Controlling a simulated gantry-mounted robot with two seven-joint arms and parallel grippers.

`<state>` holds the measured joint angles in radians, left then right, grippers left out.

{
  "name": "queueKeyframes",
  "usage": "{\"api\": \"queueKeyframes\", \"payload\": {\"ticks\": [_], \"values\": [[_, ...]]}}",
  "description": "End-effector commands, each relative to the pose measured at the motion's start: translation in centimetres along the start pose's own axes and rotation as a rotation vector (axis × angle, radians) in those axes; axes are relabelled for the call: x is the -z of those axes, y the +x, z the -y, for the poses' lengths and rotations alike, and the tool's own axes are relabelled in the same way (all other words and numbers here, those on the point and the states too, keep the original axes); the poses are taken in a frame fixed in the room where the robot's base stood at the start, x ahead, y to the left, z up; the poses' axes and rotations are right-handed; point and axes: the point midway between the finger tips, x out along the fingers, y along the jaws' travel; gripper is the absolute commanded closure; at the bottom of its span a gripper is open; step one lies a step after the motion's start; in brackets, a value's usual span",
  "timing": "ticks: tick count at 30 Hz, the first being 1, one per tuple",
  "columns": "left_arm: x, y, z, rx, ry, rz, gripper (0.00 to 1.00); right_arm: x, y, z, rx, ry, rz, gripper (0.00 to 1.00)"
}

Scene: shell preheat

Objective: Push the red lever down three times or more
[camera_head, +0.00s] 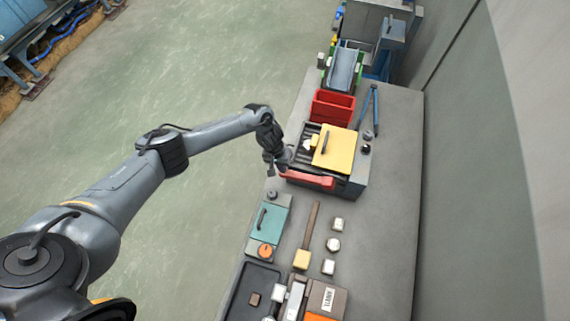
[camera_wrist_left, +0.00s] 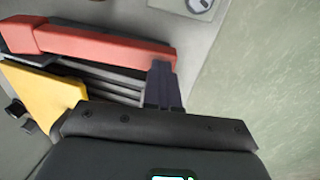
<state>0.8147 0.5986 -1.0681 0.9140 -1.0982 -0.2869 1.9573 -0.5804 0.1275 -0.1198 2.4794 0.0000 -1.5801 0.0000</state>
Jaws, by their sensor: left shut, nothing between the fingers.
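The red lever (camera_head: 308,180) lies along the near side of a dark grilled box with a yellow lid (camera_head: 336,149). It also shows as a long red bar (camera_wrist_left: 105,46) in the left wrist view, where it looks roughly level with the box's grille. My left gripper (camera_head: 284,165) is at the lever's left end, shut and empty. In the left wrist view its dark closed fingers (camera_wrist_left: 162,83) overlap the end of the lever. I cannot tell whether they touch it. My right gripper is not in view.
A red bin (camera_head: 334,107) stands behind the box, with blue tongs (camera_head: 370,110) to its right. In front lie a teal box (camera_head: 268,224), a wooden-handled mallet (camera_head: 303,255) and several small pale blocks. The right strip of the grey bench (camera_head: 390,215) is clear.

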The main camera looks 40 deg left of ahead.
Motion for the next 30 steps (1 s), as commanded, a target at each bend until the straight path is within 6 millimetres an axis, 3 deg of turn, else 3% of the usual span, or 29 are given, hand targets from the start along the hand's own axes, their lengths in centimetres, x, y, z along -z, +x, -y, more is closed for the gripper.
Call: {"api": "queueKeyframes", "payload": {"ticks": [1, 6, 18, 24, 30], "values": [[-0.1, -1.3, 0.0, 0.003, -0.001, 0.003, 1.0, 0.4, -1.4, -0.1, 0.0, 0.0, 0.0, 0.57], [-0.1, -3.8, -0.6, -0.006, 0.004, 0.004, 1.0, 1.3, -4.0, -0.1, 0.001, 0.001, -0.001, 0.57], [0.1, -10.8, -0.9, -0.012, 0.009, 0.0, 1.0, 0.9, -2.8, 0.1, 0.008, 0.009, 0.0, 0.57], [0.1, -12.6, -1.0, -0.012, 0.009, 0.002, 1.0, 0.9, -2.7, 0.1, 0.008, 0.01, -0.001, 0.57], [0.1, -13.0, -1.1, -0.013, 0.008, 0.002, 1.0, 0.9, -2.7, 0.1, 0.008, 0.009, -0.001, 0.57]]}}
